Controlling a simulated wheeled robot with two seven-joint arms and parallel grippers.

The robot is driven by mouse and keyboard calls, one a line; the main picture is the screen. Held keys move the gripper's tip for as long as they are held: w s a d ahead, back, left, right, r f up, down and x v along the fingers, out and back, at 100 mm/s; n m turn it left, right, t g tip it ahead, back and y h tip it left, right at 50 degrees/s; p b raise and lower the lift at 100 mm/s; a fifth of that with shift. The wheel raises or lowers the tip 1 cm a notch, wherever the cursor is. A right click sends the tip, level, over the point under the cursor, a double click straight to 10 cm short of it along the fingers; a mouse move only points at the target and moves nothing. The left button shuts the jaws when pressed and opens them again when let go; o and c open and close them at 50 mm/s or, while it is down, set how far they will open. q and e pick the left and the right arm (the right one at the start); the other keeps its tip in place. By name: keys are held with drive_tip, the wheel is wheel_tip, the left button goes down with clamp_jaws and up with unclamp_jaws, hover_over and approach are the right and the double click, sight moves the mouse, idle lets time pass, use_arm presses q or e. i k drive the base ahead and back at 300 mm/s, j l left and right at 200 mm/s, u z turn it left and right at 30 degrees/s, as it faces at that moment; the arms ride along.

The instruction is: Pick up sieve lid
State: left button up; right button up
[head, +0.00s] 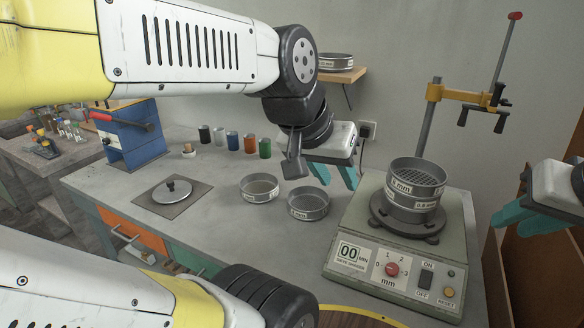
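The sieve lid (178,190), a round grey metal disc with a dark knob (171,186) on top, lies flat on a dark square mat (150,203) on the left part of the bench. My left gripper (334,174) hangs over the bench behind the sieves, well to the right of the lid and apart from it. Its teal fingers are spread with nothing between them. My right gripper (522,214) is at the right edge, right of the sieve shaker, with teal fingers apart and empty. It is partly cut off by the frame.
Two loose sieves (259,186) (308,204) stand mid-bench, right of the lid. The sieve shaker (350,230) carries a sieve stack (416,182) beneath a clamp stand (430,117). Several coloured cups (249,144) line the back. A blue machine (136,135) stands at left.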

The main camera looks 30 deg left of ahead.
sight(172, 192)
drive_tip(key=u, duration=2)
drive_tip(key=i+j+z, duration=0.1)
drive_tip(key=z, duration=0.45)
drive_tip(key=i+j+z, duration=0.2)
drive_tip(key=j, duration=0.15)
drive_tip(key=i+j+z, duration=0.25)
drive_tip(key=j+z, duration=0.2)
drive_tip(key=j, duration=0.2)
drive_tip(key=i+j, duration=0.1)
drive_tip(key=j, duration=0.25)
drive_tip(key=i+j, duration=0.1)
drive_tip(key=j, duration=0.55)
drive_tip(key=i+z, duration=0.05)
drive_tip(key=i, duration=0.05)
